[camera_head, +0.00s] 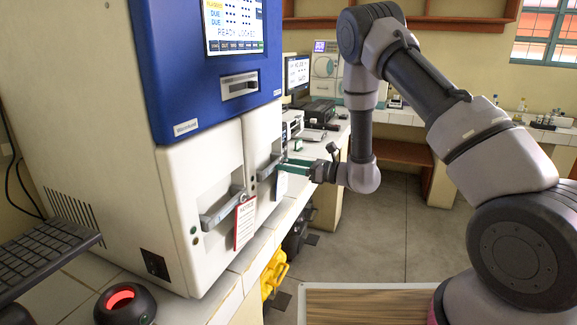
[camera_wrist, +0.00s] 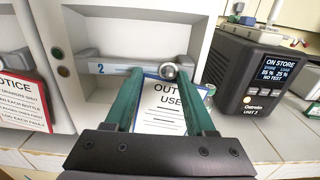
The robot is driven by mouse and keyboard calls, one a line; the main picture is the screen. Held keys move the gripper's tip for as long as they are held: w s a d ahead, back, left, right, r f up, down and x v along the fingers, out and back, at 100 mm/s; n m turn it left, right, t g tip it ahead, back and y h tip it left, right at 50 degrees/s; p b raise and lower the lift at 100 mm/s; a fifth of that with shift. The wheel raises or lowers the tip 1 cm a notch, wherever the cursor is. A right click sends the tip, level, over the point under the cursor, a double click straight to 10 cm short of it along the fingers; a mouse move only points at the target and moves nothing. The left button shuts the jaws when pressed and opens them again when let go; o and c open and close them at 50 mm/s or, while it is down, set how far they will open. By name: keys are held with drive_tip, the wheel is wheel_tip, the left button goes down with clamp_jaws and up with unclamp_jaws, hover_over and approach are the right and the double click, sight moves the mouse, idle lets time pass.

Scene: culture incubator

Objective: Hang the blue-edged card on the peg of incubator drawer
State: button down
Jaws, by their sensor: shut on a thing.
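The blue-edged card (camera_wrist: 166,112), lettered "OUT ... USE", is between the two green fingers of my gripper (camera_wrist: 168,66) in the wrist view. Its lower part is hidden behind the gripper body. The peg (camera_wrist: 168,71), a round silver knob, shows on the handle of drawer 2 (camera_wrist: 97,68), right at the card's top edge. I cannot tell whether the peg passes through the card. In the head view my gripper (camera_head: 291,162) is at the far drawer's handle (camera_head: 268,168), with the white card (camera_head: 281,187) hanging below it.
A red-edged notice card (camera_head: 245,222) hangs on the near drawer's handle (camera_head: 222,209), left of my gripper. A dark "ON STORE" unit (camera_wrist: 255,75) stands close on the right. A keyboard (camera_head: 42,250) and a red-lit round device (camera_head: 124,300) are at the near left.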

drive_tip(key=shift+c, duration=0.8)
unclamp_jaws()
drive_tip(key=v, duration=1)
drive_tip(key=s+d+r+n+g+h, duration=0.2)
drive_tip(key=s+r+n+g+h, duration=0.2)
drive_tip(key=s+r+n+g, duration=0.75)
drive_tip(key=s+d+r+n+t+h, duration=0.3)
drive_tip(key=s+d+r+t+h, duration=0.2)
drive_tip(key=d+r, duration=0.3)
drive_tip(key=s+d+r+n+t+h, duration=0.3)
drive_tip(key=s+d+r+t+h, duration=0.3)
drive_tip(key=s+d+r+t, duration=0.1)
wheel_tip(320, 180, up, 2)
drive_tip(key=shift+s+d+r, duration=0.1)
drive_tip(key=shift+s+d, duration=0.15)
drive_tip(key=shift+d, duration=0.65)
drive_tip(key=shift+t, duration=0.25)
